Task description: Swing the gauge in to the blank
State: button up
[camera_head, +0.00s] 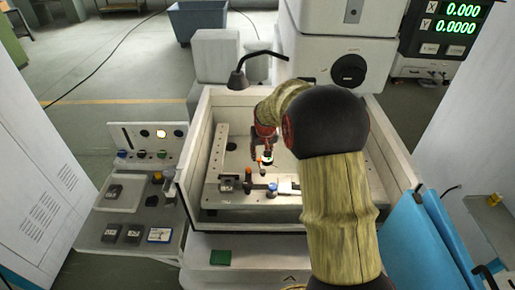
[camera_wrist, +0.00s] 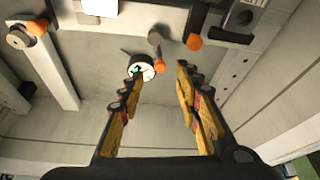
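The gauge is a small round white dial (camera_wrist: 145,70) with an orange knob (camera_wrist: 193,42) to its right in the wrist view. In the head view the gauge (camera_head: 267,158) shows small, just below my gripper (camera_head: 265,150), inside the machine tank. In the wrist view my gripper (camera_wrist: 158,82) is open, with the dial close to the left fingertip and a gap between the fingers. I cannot tell whether the finger touches it. A pale block (camera_head: 286,187) on the front rail may be the blank, but I cannot be sure.
The tank's pale walls (camera_head: 196,150) surround my arm. A front rail carries an orange-topped clamp (camera_head: 248,174). A black bent lamp (camera_head: 238,80) stands at the back wall. A control panel (camera_head: 150,142) and a tray (camera_head: 110,240) with small blocks are left.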

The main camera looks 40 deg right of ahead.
aim_at(259, 159)
jog(key=x, duration=0.7)
jog(key=shift+w+d+f, duration=0.1)
jog(key=shift+w+d, duration=0.15)
jog(key=shift+w, duration=0.25)
jog(key=shift+c, duration=1.1)
grip_shut()
